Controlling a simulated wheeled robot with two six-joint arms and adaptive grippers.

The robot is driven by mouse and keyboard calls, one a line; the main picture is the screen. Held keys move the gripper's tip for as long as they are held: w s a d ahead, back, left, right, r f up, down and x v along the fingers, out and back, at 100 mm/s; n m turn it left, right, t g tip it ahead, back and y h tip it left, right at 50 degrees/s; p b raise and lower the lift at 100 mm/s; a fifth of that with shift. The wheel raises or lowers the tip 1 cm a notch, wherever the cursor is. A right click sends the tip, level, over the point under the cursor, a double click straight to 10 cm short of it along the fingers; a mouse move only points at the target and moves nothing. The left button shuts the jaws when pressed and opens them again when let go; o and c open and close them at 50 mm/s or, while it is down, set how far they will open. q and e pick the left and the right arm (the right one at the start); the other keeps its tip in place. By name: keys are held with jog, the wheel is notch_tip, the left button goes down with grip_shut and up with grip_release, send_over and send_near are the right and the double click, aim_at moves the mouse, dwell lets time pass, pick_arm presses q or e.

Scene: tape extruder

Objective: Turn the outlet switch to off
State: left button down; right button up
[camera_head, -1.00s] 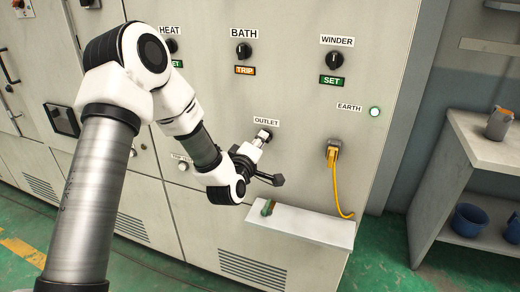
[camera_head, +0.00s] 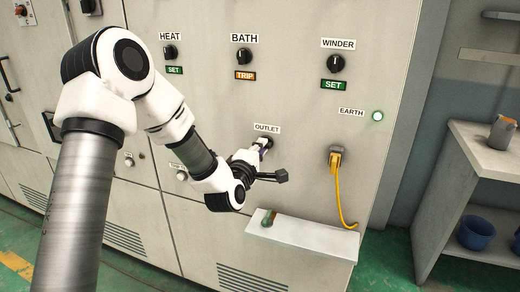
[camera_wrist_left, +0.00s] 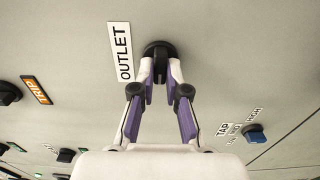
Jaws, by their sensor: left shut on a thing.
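The outlet switch (camera_wrist_left: 159,50) is a black round knob on the grey panel, beside the OUTLET label (camera_wrist_left: 121,52) in the left wrist view. In the head view the OUTLET label (camera_head: 267,128) sits just above my left gripper (camera_head: 265,143), which partly hides the knob. My left gripper (camera_wrist_left: 160,75) has its purple-lined fingers closed on the sides of the outlet switch. The switch's pointer position is hard to tell between the fingers. My right gripper is not in view.
The BATH knob (camera_head: 242,56) and WINDER knob (camera_head: 335,63) are above on the panel. A yellow cable (camera_head: 341,190) hangs from a plug to the right. A white ledge (camera_head: 310,235) juts out below. A shelf (camera_head: 480,160) with blue pots stands at right.

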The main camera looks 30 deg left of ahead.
pick_arm(q)
jog(key=c, duration=1.2)
grip_release()
jog(key=shift+w, duration=0.1)
jog(key=v, duration=0.7)
jog(key=shift+s+d, duration=0.15)
jog(key=shift+s, duration=0.1)
